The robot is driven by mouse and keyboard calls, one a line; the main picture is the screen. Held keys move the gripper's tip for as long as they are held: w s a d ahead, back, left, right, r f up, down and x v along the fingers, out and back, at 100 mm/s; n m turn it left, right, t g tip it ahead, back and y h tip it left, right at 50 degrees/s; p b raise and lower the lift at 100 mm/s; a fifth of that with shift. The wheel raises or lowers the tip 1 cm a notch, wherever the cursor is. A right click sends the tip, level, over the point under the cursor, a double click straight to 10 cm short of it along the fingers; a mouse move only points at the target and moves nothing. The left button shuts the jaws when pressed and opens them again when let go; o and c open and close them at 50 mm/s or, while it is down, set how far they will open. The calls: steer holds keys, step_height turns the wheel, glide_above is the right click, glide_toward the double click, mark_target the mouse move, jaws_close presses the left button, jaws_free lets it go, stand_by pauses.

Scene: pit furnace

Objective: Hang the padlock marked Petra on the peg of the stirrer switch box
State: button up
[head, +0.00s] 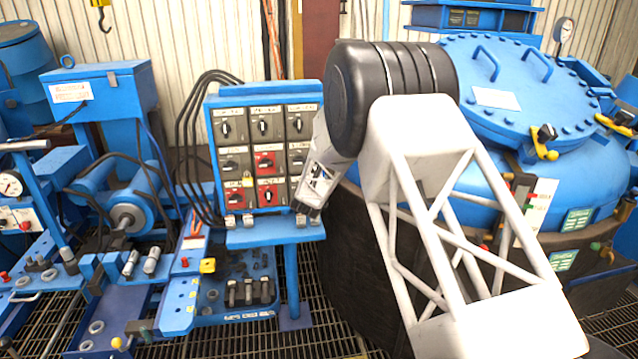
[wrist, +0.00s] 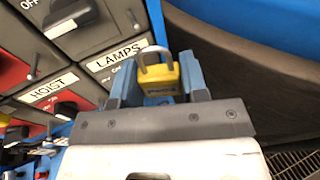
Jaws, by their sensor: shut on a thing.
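In the wrist view my gripper (wrist: 158,64) is shut on a yellow padlock (wrist: 164,77), held between its two blue fingers. The grey shackle points away from the gripper, toward the lamps switch box (wrist: 118,62). In the head view my gripper (head: 305,212) is at the lower right of the switch panel (head: 214,130), and the held padlock cannot be made out. The panel carries rows of grey and red switch boxes; their labels are too small to read there, so I cannot tell which is the stirrer box.
In the wrist view the hoist switch box (wrist: 65,92) is left of the lamps box. The large blue-lidded furnace (head: 520,100) stands close on the right.

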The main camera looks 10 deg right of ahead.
steer(key=w+f, duration=0.1)
steer(key=w, duration=0.5)
steer(key=shift+w, duration=0.35)
stand_by(0.7)
steer(key=shift+w, duration=0.2)
stand_by(0.6)
steer(key=o, duration=0.7)
steer(key=shift+r, duration=0.1)
steer(key=shift+c, duration=0.2)
steer(key=shift+o, duration=1.1)
steer(key=shift+s+a, duration=0.2)
steer(key=shift+s, duration=0.1)
steer(key=f+v, duration=0.1)
steer(key=v, duration=0.6)
steer(key=shift+s+r, duration=0.2)
steer(key=shift+r, duration=0.2)
